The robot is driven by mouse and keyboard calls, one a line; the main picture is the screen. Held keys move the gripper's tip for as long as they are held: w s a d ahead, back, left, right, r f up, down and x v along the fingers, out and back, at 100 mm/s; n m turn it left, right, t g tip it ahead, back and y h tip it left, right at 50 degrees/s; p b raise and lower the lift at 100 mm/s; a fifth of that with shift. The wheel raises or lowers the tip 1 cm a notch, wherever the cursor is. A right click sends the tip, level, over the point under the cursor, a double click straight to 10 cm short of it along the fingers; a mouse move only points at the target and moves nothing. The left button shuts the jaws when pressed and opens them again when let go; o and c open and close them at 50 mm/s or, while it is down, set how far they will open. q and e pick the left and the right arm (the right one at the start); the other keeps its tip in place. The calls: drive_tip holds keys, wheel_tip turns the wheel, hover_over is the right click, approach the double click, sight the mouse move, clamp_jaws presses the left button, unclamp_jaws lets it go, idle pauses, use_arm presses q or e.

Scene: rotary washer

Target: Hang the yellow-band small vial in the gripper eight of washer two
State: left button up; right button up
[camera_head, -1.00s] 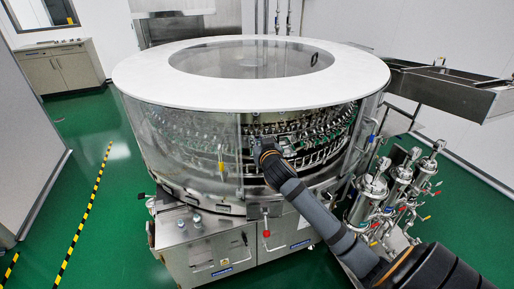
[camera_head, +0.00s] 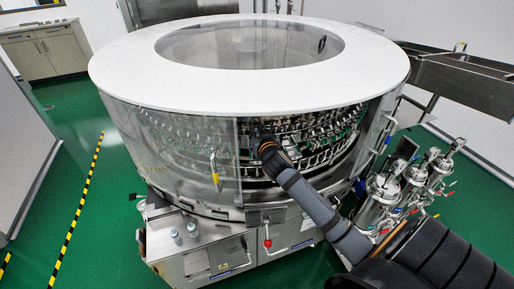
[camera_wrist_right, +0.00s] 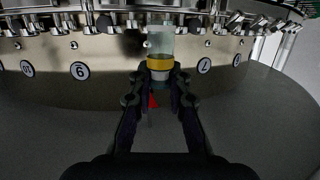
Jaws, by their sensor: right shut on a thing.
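The rotary washer (camera_head: 235,75) fills the middle of the head view, with a white ring top and clear panels. My right arm reaches into its open section, and my right gripper (camera_head: 262,137) is at the metal gripper rows inside. In the right wrist view my right gripper (camera_wrist_right: 160,85) is shut on the yellow-band small vial (camera_wrist_right: 160,62). The vial is upright, its clear upper part among the row of metal washer grippers (camera_wrist_right: 110,20). I cannot tell whether it touches one. The label directly behind the vial, between nine and seven (camera_wrist_right: 204,65), is hidden. My left gripper is out of view.
Steel filter housings (camera_head: 385,190) stand to the right. A steel conveyor (camera_head: 465,75) extends at the upper right. Green floor is free at the left.

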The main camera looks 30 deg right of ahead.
drive_tip(key=f, duration=0.3)
drive_tip(key=shift+w+d, duration=0.2)
drive_tip(key=shift+w, duration=0.15)
drive_tip(key=f, duration=0.3)
drive_tip(key=shift+s+a, duration=0.1)
drive_tip(key=shift+s, duration=0.1)
drive_tip(key=shift+w+f, duration=0.1)
drive_tip(key=shift+f, duration=0.1)
drive_tip(key=shift+f, duration=0.1)
drive_tip(key=shift+f+b, duration=0.25)
drive_tip(key=shift+b, duration=0.15)
drive_tip(key=o, duration=0.5)
